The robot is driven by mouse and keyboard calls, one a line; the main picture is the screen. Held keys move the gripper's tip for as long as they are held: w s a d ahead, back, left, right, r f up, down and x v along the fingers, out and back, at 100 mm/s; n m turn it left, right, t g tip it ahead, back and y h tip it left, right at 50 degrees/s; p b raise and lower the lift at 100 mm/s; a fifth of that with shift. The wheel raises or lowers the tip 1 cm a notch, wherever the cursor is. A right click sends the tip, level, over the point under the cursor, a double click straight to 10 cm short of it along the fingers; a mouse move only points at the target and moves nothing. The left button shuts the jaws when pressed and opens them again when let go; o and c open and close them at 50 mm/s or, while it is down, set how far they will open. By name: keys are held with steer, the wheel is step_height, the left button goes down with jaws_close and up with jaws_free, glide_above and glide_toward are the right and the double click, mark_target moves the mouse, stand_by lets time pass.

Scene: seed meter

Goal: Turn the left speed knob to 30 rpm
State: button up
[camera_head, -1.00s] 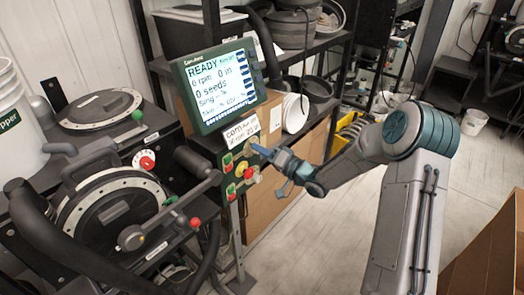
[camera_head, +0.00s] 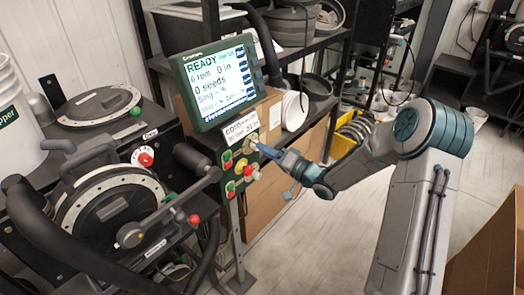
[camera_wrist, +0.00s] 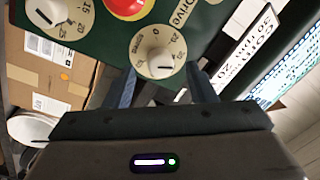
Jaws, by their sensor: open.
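The green control panel (camera_head: 222,162) stands under the lit display, with knobs and coloured buttons. In the wrist view a pale round knob (camera_wrist: 157,58) with a numbered dial lies between and just beyond my gripper's fingers. In the head view this upper knob is beside my fingertips and partly hidden. A second pale knob (camera_wrist: 50,10) shows at the top left of the wrist view, and which is the left one is unclear. My gripper (camera_wrist: 161,72) is open, one finger on either side of the nearer knob; contact cannot be told. In the head view my gripper (camera_head: 264,150) is at the panel's right side.
The display (camera_head: 219,82) reads READY and 0 rpm. A red button (camera_wrist: 125,7) is near the knob. The black seed meter (camera_head: 115,205) with its crank stands left of the panel.

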steer(key=b+v, duration=0.2)
steer(key=v, duration=0.9)
steer(key=shift+d+f, duration=0.1)
